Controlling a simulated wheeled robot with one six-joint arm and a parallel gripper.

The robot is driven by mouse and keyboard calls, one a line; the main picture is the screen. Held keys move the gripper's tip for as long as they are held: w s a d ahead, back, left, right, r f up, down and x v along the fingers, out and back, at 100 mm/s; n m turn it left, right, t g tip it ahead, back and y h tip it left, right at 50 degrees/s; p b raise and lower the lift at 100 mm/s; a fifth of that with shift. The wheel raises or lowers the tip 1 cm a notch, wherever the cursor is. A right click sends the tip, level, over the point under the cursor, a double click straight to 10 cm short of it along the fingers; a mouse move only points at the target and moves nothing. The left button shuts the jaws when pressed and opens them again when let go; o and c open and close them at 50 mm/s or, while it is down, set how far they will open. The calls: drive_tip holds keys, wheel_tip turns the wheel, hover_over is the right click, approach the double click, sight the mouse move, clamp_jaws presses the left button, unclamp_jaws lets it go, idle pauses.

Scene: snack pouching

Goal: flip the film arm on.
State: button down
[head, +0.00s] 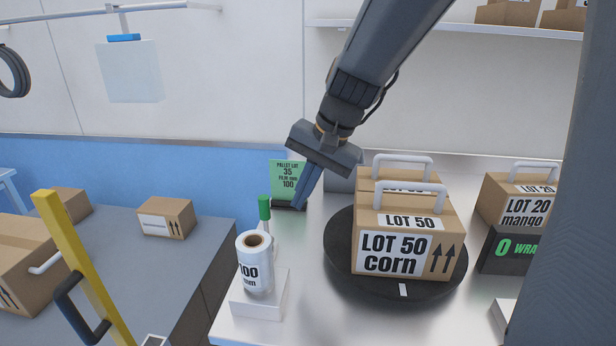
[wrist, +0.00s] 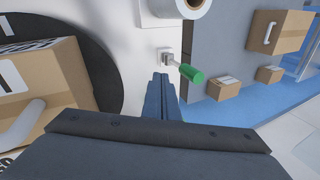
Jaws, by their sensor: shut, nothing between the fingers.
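The film arm is a lever with a green handle (head: 264,208), standing upright behind the film roll (head: 255,272) marked 100 mm. In the wrist view, the green handle (wrist: 192,74) sticks out from a small pale base, just right of my fingertips. My gripper (head: 299,205) is shut and empty, pointing down to the right of the handle in the head view. In the wrist view, my gripper (wrist: 161,78) shows a gap between its fingertips and the handle; they look apart.
A dark turntable (head: 337,285) bears boxes marked LOT 50 corn (head: 407,222) to the right of my gripper. A green pallet card (head: 287,172) stands behind the lever. A LOT 20 mango box (head: 525,190) and a dark wrap counter (head: 500,262) are at the right.

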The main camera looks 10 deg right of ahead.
sight(266, 221)
drive_tip(key=shift+w+a+f+p, duration=0.25)
drive_tip(key=shift+w+a+f, duration=0.2)
drive_tip(key=shift+a, duration=0.25)
drive_tip(key=shift+w+a+f+p, duration=0.3)
drive_tip(key=shift+w+a+f, duration=0.15)
drive_tip(key=shift+a, duration=0.2)
drive_tip(key=shift+w+a+f+p, duration=0.25)
drive_tip(key=shift+w+a+f, duration=0.15)
drive_tip(key=shift+a, duration=0.3)
drive_tip(key=shift+w+a+r, duration=0.1)
